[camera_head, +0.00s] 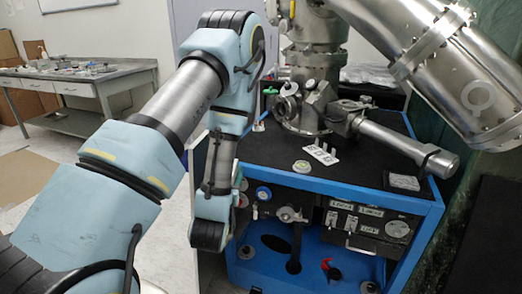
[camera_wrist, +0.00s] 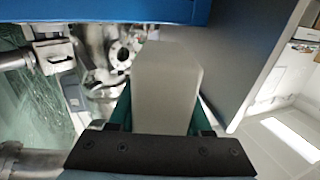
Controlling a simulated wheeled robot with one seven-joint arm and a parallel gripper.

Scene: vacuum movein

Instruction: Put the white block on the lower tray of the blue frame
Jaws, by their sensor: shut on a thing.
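The white block (camera_wrist: 167,82) looks pale grey in the wrist view. My gripper (camera_wrist: 162,112) is shut on it, with a green finger on each side, and the block sticks out beyond the fingers. The blue frame (camera_head: 436,222) stands at the right in the head view, with a black top deck and a front panel. Its lower tray (camera_head: 248,272) is the blue floor below that panel. My arm's wrist is at the frame's left front corner in the head view; the gripper and block are hidden there. A blue edge crosses the top of the wrist view.
Steel vacuum chamber parts (camera_head: 320,80) stand on the frame's top. Knobs and valves line its front panel. On the lower tray are a dark post (camera_head: 294,250) and a small red-topped part (camera_head: 328,266). A grey bench (camera_head: 75,82) stands at the back left.

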